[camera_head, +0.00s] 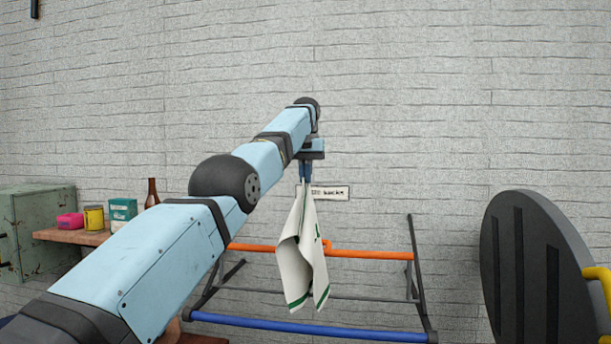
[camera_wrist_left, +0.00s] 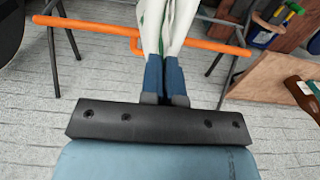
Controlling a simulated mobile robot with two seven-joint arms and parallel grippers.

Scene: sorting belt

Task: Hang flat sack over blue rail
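The flat sack (camera_head: 303,255) is white with green edging and hangs down in folds from my left gripper (camera_head: 306,180). In the left wrist view the sack (camera_wrist_left: 168,22) is pinched between the two blue fingers of the left gripper (camera_wrist_left: 165,90), which are close together. In the head view the sack hangs in front of the orange rail, with its lower end a little above the blue rail (camera_head: 310,328) in the picture. I cannot tell whether it touches either rail. The blue rail is the low front bar of a dark frame. My right gripper is not in view.
The orange rail (camera_head: 370,254) has a small hook near its middle. A wooden table (camera_head: 75,237) at left holds a pink item, a yellow can, a teal box and a brown bottle. A dark round panel (camera_head: 530,270) stands at right. A sign (camera_head: 332,192) is on the wall.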

